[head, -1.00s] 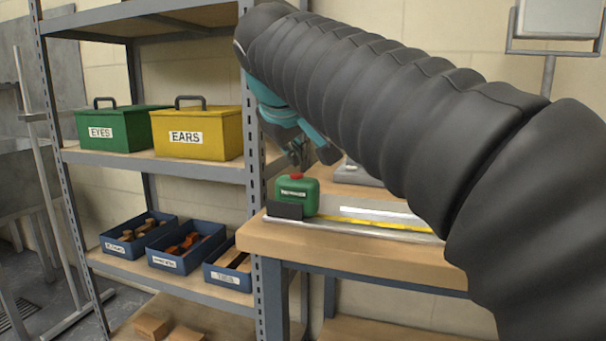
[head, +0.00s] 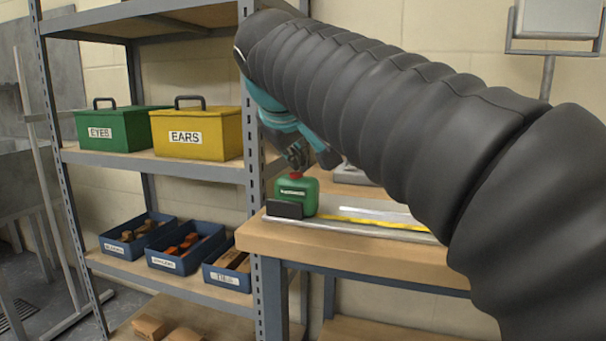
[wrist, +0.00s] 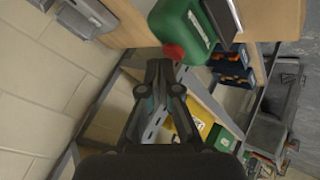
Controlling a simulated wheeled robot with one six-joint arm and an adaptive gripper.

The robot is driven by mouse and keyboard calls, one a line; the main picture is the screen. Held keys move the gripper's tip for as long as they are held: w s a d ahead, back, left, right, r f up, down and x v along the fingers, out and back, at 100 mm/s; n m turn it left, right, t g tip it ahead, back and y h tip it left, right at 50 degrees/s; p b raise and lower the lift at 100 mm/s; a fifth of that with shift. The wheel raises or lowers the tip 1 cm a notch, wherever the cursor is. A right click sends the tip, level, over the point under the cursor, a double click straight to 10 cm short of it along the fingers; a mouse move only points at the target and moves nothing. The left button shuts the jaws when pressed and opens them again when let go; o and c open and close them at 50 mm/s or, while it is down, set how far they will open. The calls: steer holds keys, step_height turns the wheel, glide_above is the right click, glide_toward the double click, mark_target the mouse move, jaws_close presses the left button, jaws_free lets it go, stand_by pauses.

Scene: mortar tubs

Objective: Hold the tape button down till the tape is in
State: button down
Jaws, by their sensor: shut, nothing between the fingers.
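The green tape measure (head: 296,197) stands upright at the left end of the bench, with a red button (head: 296,176) on top. Its yellow tape (head: 375,222) lies out to the right along a pale metal strip. My gripper (head: 299,160) is shut and empty, pointing down just above the button. In the wrist view the closed fingertips (wrist: 160,64) are beside the red button (wrist: 173,51) of the green case (wrist: 184,24). I cannot tell whether they touch it. My arm hides the tape's far right end.
A dark block (head: 285,209) sits against the tape case's front left. The wooden bench (head: 350,254) has a clear front edge. A grey metal shelf upright (head: 257,180) stands close left, with green (head: 115,130) and yellow (head: 197,133) boxes and blue bins (head: 185,248).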

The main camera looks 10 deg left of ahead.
mark_target(295, 174)
steer(key=shift+f, duration=0.45)
stand_by(0.5)
steer(key=shift+r, duration=0.2)
stand_by(0.8)
steer(key=shift+r+p, duration=0.65)
step_height(295, 174, up, 2)
steer(key=shift+r+p, duration=0.25)
steer(key=shift+p, duration=0.95)
steer(key=shift+r, duration=1.25)
